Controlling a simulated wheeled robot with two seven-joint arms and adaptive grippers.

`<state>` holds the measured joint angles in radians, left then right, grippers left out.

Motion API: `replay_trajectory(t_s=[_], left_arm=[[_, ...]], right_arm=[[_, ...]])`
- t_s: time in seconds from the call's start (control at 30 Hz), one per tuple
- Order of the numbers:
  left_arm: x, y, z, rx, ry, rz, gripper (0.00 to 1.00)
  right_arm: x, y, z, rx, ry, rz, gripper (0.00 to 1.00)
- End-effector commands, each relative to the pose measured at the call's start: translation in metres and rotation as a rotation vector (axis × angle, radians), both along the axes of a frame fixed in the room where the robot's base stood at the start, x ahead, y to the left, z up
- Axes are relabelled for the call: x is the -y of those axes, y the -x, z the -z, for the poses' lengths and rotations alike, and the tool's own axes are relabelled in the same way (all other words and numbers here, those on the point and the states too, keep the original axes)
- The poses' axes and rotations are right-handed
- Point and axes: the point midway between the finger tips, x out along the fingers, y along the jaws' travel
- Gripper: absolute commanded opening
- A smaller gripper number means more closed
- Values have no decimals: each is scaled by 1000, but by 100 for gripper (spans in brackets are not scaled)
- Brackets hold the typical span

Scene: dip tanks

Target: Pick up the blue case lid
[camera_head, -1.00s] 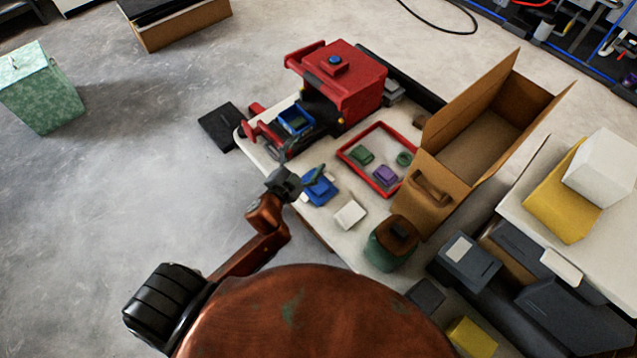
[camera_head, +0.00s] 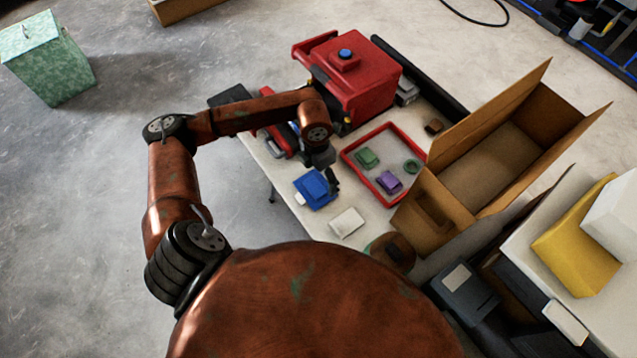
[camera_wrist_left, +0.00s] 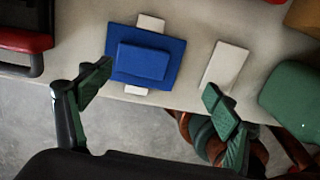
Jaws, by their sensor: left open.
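The blue case lid (camera_head: 313,189) lies near the left edge of the white table, with a raised block on top and pale pieces showing at its sides. It also shows in the left wrist view (camera_wrist_left: 175,48), flat, at the upper middle. My left gripper (camera_head: 325,168) is just beyond the lid in the head view, pointing down. In the left wrist view its two fingers (camera_wrist_left: 158,82) are spread wide and empty, with the left fingertip overlapping the lid's edge in the picture. I cannot tell the exact height gap. My right gripper is not in view.
A white block (camera_head: 347,222) lies right of the lid. A red-rimmed tray (camera_head: 352,166) holds green and purple pieces. A red machine (camera_head: 362,90) stands behind, an open cardboard box (camera_head: 425,212) to the right.

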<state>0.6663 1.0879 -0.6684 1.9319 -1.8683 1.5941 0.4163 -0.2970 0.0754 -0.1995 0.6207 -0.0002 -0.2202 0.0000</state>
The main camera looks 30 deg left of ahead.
Motion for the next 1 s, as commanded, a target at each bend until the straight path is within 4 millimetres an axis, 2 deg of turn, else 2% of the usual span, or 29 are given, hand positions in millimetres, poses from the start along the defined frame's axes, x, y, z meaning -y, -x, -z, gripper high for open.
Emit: replay_trajectory(t_s=[0.03,0.13,0.47,0.73,1.0], left_arm=[[-12,-2,-1,1,-42,-6,83],[-22,-3,5,-3,-78,-12,83],[-22,-1,34,-3,-76,-11,83],[-23,2,72,-4,-74,-12,83],[-23,2,76,0,-75,-11,82]], right_arm=[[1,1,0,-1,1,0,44],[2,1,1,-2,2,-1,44],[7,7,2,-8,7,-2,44],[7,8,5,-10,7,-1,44],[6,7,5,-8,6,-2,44]])
